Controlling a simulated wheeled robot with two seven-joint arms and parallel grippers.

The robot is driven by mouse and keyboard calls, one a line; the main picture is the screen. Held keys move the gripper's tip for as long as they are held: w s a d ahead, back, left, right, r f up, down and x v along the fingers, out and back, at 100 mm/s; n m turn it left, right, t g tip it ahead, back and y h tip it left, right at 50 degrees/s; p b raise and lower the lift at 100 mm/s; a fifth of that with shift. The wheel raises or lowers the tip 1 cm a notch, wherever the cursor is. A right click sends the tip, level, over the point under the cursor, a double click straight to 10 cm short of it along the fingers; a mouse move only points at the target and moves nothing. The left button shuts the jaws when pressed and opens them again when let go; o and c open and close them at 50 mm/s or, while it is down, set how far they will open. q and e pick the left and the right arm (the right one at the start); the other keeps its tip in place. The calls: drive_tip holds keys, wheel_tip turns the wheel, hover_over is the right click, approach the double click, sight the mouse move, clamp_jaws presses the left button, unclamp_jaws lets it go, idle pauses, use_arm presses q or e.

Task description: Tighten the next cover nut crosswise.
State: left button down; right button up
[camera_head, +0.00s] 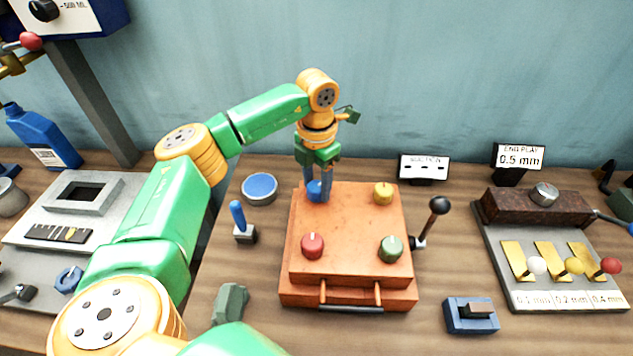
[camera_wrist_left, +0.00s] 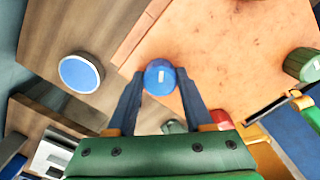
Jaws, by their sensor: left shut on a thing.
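An orange cover (camera_head: 350,262) sits on the bench with a coloured nut near each corner. My left gripper (camera_head: 317,192) reaches down at its back left corner and is shut on the blue nut (camera_head: 314,188). In the left wrist view the blue nut (camera_wrist_left: 160,77) is between the fingertips (camera_wrist_left: 160,85). The yellow nut (camera_head: 383,192) is at the back right, the red nut (camera_head: 312,245) at the front left and the green nut (camera_head: 390,248) at the front right. The fingers hide part of the blue nut.
A black-knobbed lever (camera_head: 430,220) stands right of the cover. A blue-topped round dish (camera_head: 260,188) and a blue-handled tool (camera_head: 240,222) stand to its left. A blue block (camera_head: 471,315) lies front right. The end play gauge (camera_head: 535,215) is farther right.

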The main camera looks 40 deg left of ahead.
sight(317, 186)
use_arm(q)
drive_tip(key=m, duration=1.2)
drive_tip(key=shift+d+m, duration=0.1)
drive_tip(key=shift+m, duration=0.3)
idle(0.4)
drive_tip(key=shift+c, duration=1.5)
unclamp_jaws()
drive_tip(key=shift+r, duration=0.35)
wheel_tip(317, 186, up, 6)
drive_tip(key=shift+d+r+b, duration=0.1)
drive_tip(key=shift+r+b, duration=0.15)
drive_tip(key=shift+b, duration=0.45)
